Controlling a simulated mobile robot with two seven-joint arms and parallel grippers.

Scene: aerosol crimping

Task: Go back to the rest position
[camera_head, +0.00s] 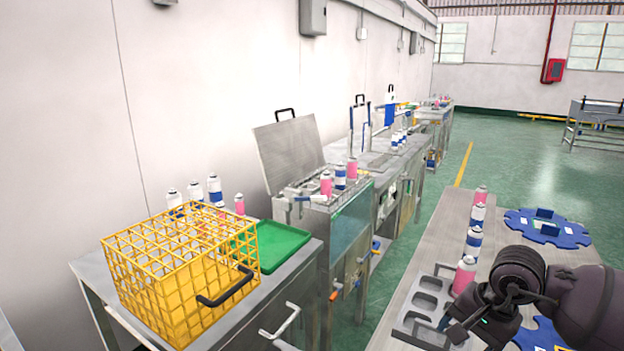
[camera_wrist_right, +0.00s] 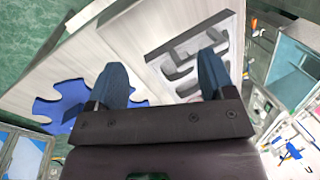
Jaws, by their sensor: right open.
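My right arm comes in from the lower right in the head view. Its gripper (camera_head: 450,328) is over the near end of the right-hand table, by a grey tray with recesses (camera_head: 427,283). In the right wrist view the two dark blue fingers of this gripper (camera_wrist_right: 165,76) stand wide apart with nothing between them. The grey tray (camera_wrist_right: 160,48) shows just beyond the fingers there. A pink can (camera_head: 464,275) stands at the tray's far corner, close to my right arm. My left gripper is not in view.
More cans (camera_head: 474,240) line the right-hand table beside blue gear-shaped plates (camera_head: 545,226). A yellow wire basket (camera_head: 180,260) and green tray (camera_head: 272,245) stand on the left bench. An open-lidded steel machine (camera_head: 290,150) stands behind. Green floor (camera_head: 420,222) separates the benches and table.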

